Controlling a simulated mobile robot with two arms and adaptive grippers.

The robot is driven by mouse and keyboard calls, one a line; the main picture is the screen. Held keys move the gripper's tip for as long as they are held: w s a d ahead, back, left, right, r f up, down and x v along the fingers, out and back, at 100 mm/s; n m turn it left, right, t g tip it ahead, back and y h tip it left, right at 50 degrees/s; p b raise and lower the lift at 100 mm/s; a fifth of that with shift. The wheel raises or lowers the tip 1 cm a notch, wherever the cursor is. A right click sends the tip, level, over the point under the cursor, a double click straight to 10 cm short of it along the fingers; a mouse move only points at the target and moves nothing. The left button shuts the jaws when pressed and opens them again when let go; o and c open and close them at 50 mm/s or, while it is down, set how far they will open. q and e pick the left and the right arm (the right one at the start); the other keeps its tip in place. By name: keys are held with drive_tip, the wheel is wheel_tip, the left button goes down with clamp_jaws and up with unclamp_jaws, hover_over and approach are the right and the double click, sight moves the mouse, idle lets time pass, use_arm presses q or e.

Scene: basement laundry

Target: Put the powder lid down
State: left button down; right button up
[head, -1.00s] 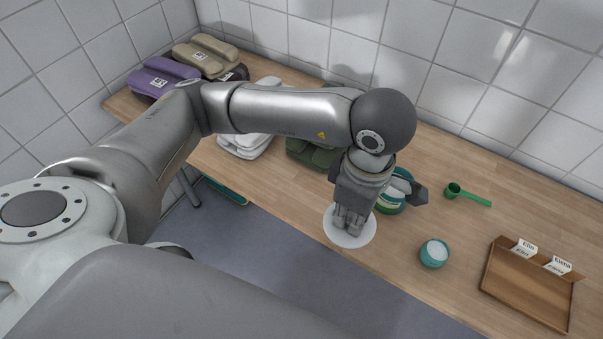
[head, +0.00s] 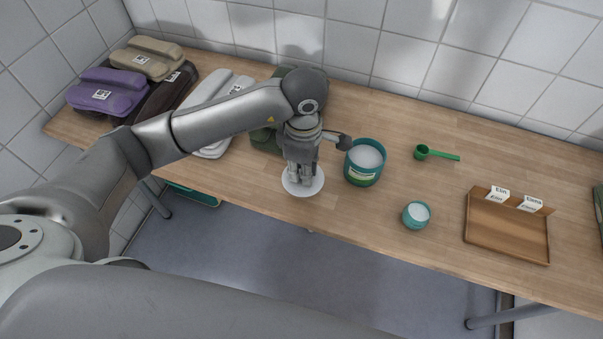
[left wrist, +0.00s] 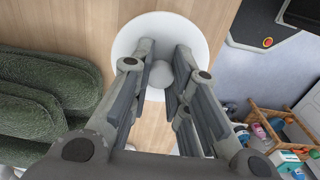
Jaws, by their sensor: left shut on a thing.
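The powder lid is a white disc (head: 317,184) with a round knob. In the head view it is at the table's front edge, left of the teal powder tub (head: 365,163). My left gripper (head: 300,179) points down and is shut on the lid's knob. In the left wrist view, the lid (left wrist: 130,42) lies under the fingers and its knob (left wrist: 160,75) is between them. I cannot tell whether the lid touches the table or hovers just above it. The tub stands open, with white powder inside. My right gripper is not in view.
A small teal cup of white powder (head: 416,215), a green scoop (head: 436,154) and a wooden tray with name cards (head: 507,229) are to the right. Folded towels, purple (head: 105,95), white (head: 212,148) and green (head: 262,141), are to the left. The wooden table (head: 300,226) has free room around the scoop.

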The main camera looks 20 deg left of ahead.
use_arm(q)
drive_tip(key=shift+w+a+f, duration=0.2)
drive_tip(key=shift+w+f, duration=0.1)
drive_tip(key=shift+f, duration=0.1)
wheel_tip(320, 180, down, 3)
drive_tip(key=shift+w+a+f+p, duration=0.1)
drive_tip(key=shift+w+p, duration=0.05)
drive_tip(key=shift+p, duration=0.3)
drive_tip(key=shift+f, duration=0.2)
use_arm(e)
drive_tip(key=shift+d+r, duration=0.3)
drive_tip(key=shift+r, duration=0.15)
use_arm(q)
drive_tip(key=shift+f, duration=0.15)
drive_tip(key=c, duration=1.4)
unclamp_jaws()
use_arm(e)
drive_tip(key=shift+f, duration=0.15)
